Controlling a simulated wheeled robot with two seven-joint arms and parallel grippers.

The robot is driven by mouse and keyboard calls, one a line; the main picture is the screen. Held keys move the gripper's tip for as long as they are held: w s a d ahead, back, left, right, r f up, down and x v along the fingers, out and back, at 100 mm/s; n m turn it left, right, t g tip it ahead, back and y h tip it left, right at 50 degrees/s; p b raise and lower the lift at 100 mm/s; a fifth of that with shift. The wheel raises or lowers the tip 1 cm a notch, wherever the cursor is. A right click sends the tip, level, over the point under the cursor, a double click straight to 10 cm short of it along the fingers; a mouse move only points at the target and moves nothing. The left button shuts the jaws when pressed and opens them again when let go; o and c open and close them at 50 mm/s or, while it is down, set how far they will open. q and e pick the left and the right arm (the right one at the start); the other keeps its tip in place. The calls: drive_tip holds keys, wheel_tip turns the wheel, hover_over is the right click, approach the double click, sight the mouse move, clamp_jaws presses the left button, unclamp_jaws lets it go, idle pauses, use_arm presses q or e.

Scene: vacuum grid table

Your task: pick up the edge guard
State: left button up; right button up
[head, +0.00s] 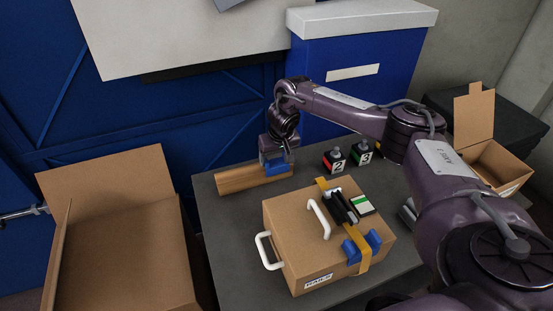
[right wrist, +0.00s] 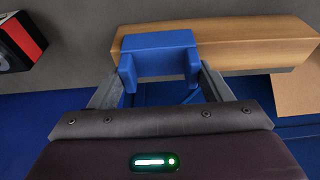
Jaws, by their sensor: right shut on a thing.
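The blue edge guard (right wrist: 158,42) is a small U-shaped piece in the right wrist view, between the two fingers of my right gripper (right wrist: 158,84). The right gripper is shut on it. In the head view the edge guard (head: 276,168) shows under my right gripper (head: 274,158), at the right end of a wooden bar (head: 238,181). The bar also shows behind the guard in the right wrist view (right wrist: 245,42). I cannot tell whether guard and bar touch. My left gripper is not in view.
A cardboard case (head: 285,235) with white handles, a yellow strap (head: 365,262) and blue corner pieces (head: 352,250) stands on the grey table (head: 215,215). Two small numbered boxes (head: 335,161) stand behind it. An open carton (head: 125,250) is at the left, another (head: 497,165) at the right.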

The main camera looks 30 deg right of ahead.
wheel_tip(320, 180, up, 8)
drive_tip(key=b, duration=0.1)
wheel_tip(320, 180, up, 12)
drive_tip(key=p, duration=0.6)
hover_over(276, 163)
drive_tip(key=shift+w+p+v, duration=0.2)
drive_tip(key=shift+p+v, duration=0.8)
drive_tip(key=shift+p, duration=0.15)
drive_tip(key=shift+w+p+v, duration=0.15)
drive_tip(key=shift+p+v, duration=0.8)
drive_tip(key=shift+p, duration=0.15)
drive_tip(key=shift+d+r, duration=0.1)
